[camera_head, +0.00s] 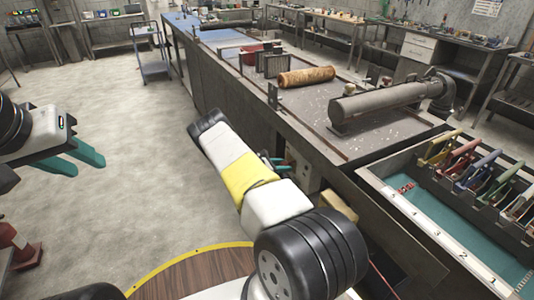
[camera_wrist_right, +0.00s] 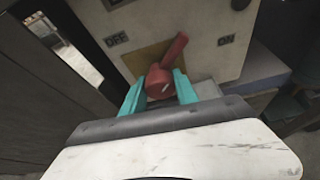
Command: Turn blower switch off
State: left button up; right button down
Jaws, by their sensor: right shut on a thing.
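The red blower switch (camera_wrist_right: 172,62) is on a pale panel in the right wrist view. Its lever slants up and right, its tip between the OFF label (camera_wrist_right: 117,39) and the ON label (camera_wrist_right: 226,40), closer to ON. My right gripper (camera_wrist_right: 158,88) is shut on the lower, hub end of the red switch, a teal finger on each side. In the head view my right gripper (camera_head: 280,164) is at the bench's side, mostly hidden by its arm. My left gripper (camera_head: 82,158) is open and empty over the floor at the left.
A long bench (camera_head: 300,110) runs away from me, with a grey metal cylinder (camera_head: 385,101) and a rusty mesh tube (camera_head: 306,76) on top. A teal-floored bin (camera_head: 445,215) with coloured handled tools stands at right.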

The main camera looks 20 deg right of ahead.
jog(key=n+g, duration=0.2)
jog(key=n, duration=0.1)
jog(key=shift+n+g+h, duration=0.4)
jog(key=shift+n+g, duration=0.7)
jog(key=shift+n, duration=0.3)
jog(key=c, duration=0.9)
grip_release()
jog(key=shift+c, duration=0.2)
jog(key=v, duration=0.8)
